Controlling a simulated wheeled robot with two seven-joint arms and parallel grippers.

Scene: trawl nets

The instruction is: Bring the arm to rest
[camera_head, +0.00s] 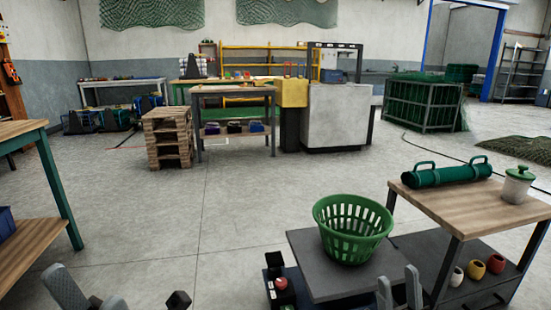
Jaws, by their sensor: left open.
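My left gripper (87,286) shows at the bottom left edge, low in the picture. Its two grey fingers stand apart with nothing between them. My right gripper (398,280) shows at the bottom edge, right of centre. Its two grey fingers point up with a gap between them and nothing in the gap. It is in front of and below a green slatted basket (352,230), apart from it in the picture. The basket stands upright on a flat dark grey surface (308,262). Most of both arms is out of view.
A wooden-topped table (455,207) at the right bears a green roll (448,175) and a lidded jar (517,186); small pots sit on its lower shelf. Another table (18,128) stands at the left edge. Pallets (168,140) and workbenches are further back. The middle floor is clear.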

